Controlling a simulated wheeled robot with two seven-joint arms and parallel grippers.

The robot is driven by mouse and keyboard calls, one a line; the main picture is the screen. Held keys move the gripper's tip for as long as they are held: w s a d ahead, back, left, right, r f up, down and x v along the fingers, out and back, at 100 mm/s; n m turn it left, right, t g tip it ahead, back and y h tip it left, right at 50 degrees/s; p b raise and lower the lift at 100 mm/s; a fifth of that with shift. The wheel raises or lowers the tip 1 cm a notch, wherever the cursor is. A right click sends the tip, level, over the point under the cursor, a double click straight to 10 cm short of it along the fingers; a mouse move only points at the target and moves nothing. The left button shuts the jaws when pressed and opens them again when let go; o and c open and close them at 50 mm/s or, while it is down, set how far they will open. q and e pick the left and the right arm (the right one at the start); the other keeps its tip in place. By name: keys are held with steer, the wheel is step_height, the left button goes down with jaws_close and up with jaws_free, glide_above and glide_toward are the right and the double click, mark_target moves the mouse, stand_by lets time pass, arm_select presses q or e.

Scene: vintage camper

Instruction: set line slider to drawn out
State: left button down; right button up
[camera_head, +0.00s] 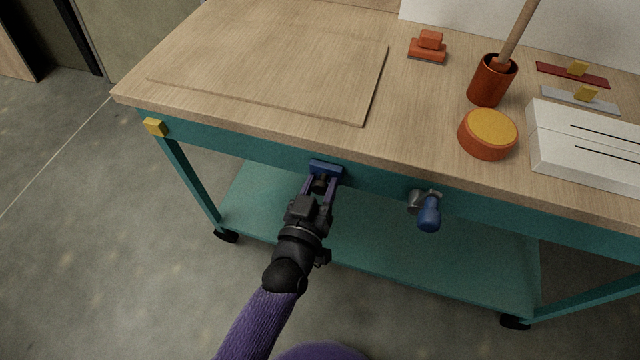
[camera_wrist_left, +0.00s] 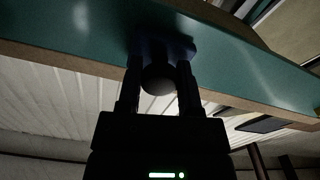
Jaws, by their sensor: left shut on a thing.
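A blue slider piece (camera_head: 326,167) sits on the teal front rail of the workbench, below the tabletop edge. It has a dark round knob, which shows between the fingers in the left wrist view (camera_wrist_left: 158,78). My left gripper (camera_head: 319,186) reaches up to it from below and is shut on this knob, with one finger on each side. The blue plate (camera_wrist_left: 166,46) is behind the knob, against the teal rail. The fingers hide part of the piece, and I cannot tell how far it stands out from the rail. My right gripper is not in view.
A blue-handled knob (camera_head: 428,212) sticks out of the rail to the right. A yellow block (camera_head: 155,127) is at the left corner. On the wooden top (camera_head: 330,150) are an orange round pad (camera_head: 488,134), a red cup (camera_head: 492,80) and a white slotted box (camera_head: 585,145). A teal lower shelf (camera_head: 440,275) lies below.

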arm_select(q)
steer(key=shift+c, duration=2)
jaws_free()
steer(key=shift+f, duration=0.1)
steer(key=shift+o, duration=0.7)
steer(key=shift+s+a, duration=0.1)
steer(key=p+v, duration=0.3)
steer(key=v, duration=0.6)
steer(key=shift+s, duration=0.3)
steer(key=shift+a, duration=0.1)
